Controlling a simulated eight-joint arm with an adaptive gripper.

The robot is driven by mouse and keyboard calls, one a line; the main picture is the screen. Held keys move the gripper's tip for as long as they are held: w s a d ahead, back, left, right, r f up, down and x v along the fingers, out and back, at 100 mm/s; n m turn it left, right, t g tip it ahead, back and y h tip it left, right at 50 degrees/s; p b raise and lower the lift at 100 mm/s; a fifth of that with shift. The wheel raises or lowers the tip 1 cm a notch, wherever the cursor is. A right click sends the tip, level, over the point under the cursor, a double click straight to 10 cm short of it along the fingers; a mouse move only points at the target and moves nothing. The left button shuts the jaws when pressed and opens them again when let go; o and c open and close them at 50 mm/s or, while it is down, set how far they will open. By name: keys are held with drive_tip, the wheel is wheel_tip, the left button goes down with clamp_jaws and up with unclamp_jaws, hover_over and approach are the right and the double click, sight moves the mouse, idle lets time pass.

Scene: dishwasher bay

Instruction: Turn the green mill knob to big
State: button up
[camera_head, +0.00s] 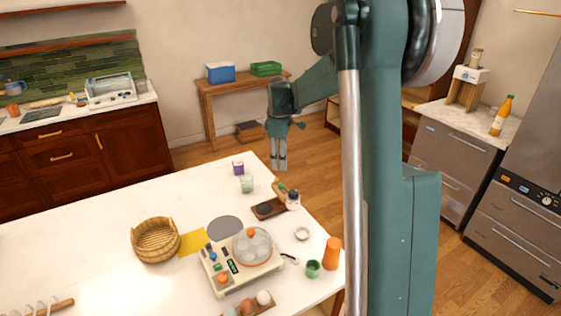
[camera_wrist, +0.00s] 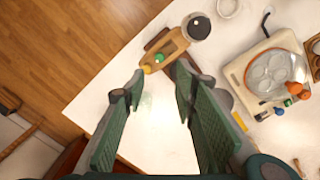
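A wooden mill with a green knob (camera_wrist: 159,57) shows at the top of the wrist view, just beyond my fingertips. In the head view the wooden mill (camera_head: 281,188) stands near the far right edge of the white counter, beside a jar with a dark top (camera_head: 293,201). The knob's setting marks are too small to read. My gripper (camera_wrist: 160,76) is open and empty, with its two green fingers apart and pointing toward the mill. In the head view my gripper (camera_head: 279,167) hangs near the counter's far corner, and I see no contact with the mill.
A dark tray (camera_head: 264,210) lies beside the mill. A cooker with a lidded glass pot (camera_head: 252,247), a purple container (camera_head: 238,167), a green glass (camera_head: 247,183), a basket (camera_head: 155,241) and an orange bottle (camera_head: 332,254) stand on the counter (camera_head: 90,230). Its left part is mostly clear.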

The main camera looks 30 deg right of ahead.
drive_tip(key=m+p, duration=0.3)
hover_over(281, 184)
wheel_tip(281, 184, down, 4)
drive_tip(key=shift+f, duration=0.1)
idle(0.5)
drive_tip(key=shift+f+p, duration=0.35)
drive_tip(key=shift+f, duration=3.55)
drive_tip(key=shift+c, duration=0.3)
drive_tip(key=c, duration=0.8)
